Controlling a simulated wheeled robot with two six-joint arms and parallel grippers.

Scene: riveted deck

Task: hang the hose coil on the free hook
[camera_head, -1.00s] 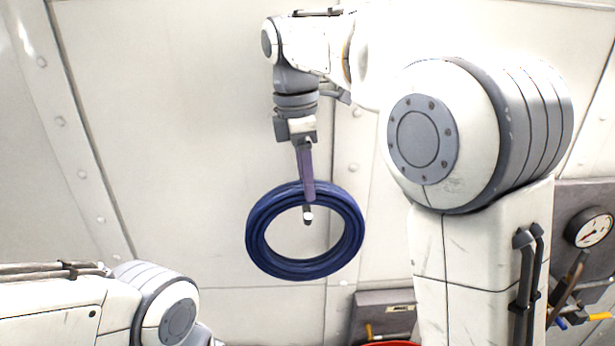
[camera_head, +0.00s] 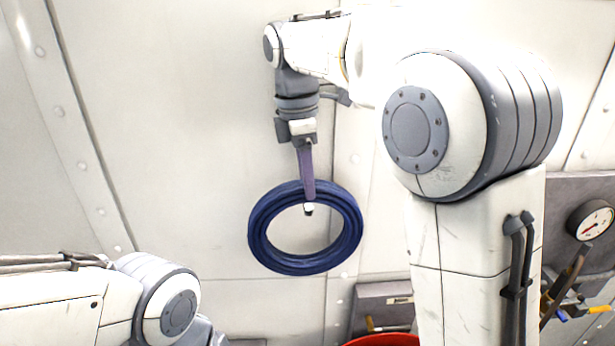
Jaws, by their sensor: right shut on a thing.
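The hose coil (camera_head: 342,250) is a dark blue ring of several turns. It hangs upright in front of the pale wall, near the middle of the view. My right gripper (camera_head: 308,205) points down and is shut on the top of the coil, with its fingertips showing inside the ring. My left arm shows at the lower left, but its gripper is out of view. I see no hook in this view.
The riveted white wall (camera_head: 180,130) fills the background. A pressure gauge (camera_head: 591,221) sits on a grey panel at the right, with pipes and coloured handles below. A grey box (camera_head: 383,298) and a red rim (camera_head: 385,340) show at the bottom.

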